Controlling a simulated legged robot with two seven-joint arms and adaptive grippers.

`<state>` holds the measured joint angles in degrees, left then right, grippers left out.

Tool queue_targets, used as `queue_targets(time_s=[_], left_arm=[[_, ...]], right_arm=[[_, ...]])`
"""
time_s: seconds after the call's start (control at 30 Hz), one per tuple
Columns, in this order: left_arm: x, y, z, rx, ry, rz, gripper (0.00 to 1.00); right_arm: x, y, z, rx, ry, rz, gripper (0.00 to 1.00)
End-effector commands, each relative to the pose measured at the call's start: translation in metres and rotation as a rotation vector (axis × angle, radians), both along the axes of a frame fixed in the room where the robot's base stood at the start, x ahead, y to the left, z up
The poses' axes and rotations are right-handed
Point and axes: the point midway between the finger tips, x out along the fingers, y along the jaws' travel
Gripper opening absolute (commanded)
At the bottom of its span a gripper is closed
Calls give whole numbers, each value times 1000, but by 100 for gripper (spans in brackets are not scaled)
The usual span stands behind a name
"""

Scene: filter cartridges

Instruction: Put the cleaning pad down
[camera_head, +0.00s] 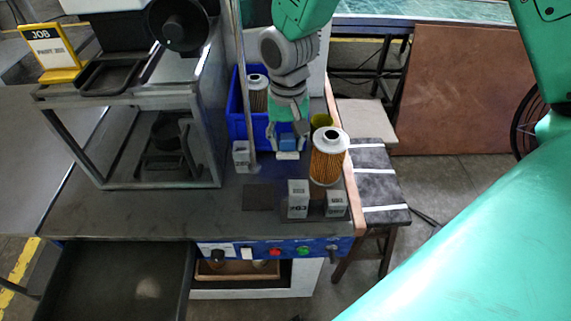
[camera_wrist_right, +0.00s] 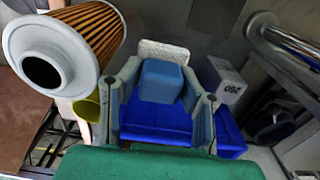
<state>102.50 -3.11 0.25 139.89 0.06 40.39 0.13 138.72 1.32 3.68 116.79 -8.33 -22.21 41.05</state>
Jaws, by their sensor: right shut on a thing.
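The cleaning pad (camera_head: 287,148) has a blue block and a white face. My right gripper (camera_head: 288,138) is shut on the blue block, and the white face points down towards the workbench top. In the right wrist view the pad (camera_wrist_right: 162,78) sits between the two grey fingers of the right gripper (camera_wrist_right: 163,95). I cannot tell whether the white face touches the bench. My left gripper is not in view.
A filter cartridge (camera_head: 328,160) stands close to the right of the gripper. A blue bin (camera_head: 238,128) with another cartridge (camera_head: 257,95) is behind. Small boxes (camera_head: 298,200), (camera_head: 241,155) stand nearby. A metal post (camera_head: 243,80) rises at left. A dark mat (camera_head: 262,197) lies in front.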

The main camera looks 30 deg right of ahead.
Motion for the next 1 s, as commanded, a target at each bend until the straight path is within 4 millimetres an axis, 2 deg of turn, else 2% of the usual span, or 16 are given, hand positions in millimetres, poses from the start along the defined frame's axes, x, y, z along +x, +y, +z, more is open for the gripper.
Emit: queue_targets(time_s=[0.03, 0.1, 0.37, 0.6, 0.97, 1.0], left_arm=[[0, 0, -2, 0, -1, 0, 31], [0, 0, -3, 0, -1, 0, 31], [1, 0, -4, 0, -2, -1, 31], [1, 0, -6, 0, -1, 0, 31], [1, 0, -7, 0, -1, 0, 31], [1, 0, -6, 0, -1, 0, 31]], right_arm=[[-1, -1, -14, 1, 5, -1, 4], [-1, -2, -26, 1, 4, -2, 4], [-1, 1, -44, -2, -1, -1, 4], [-1, 2, -76, -4, 1, 0, 4], [-1, -1, -80, 0, -1, -1, 4], [0, -1, -79, 0, -2, -1, 40]])
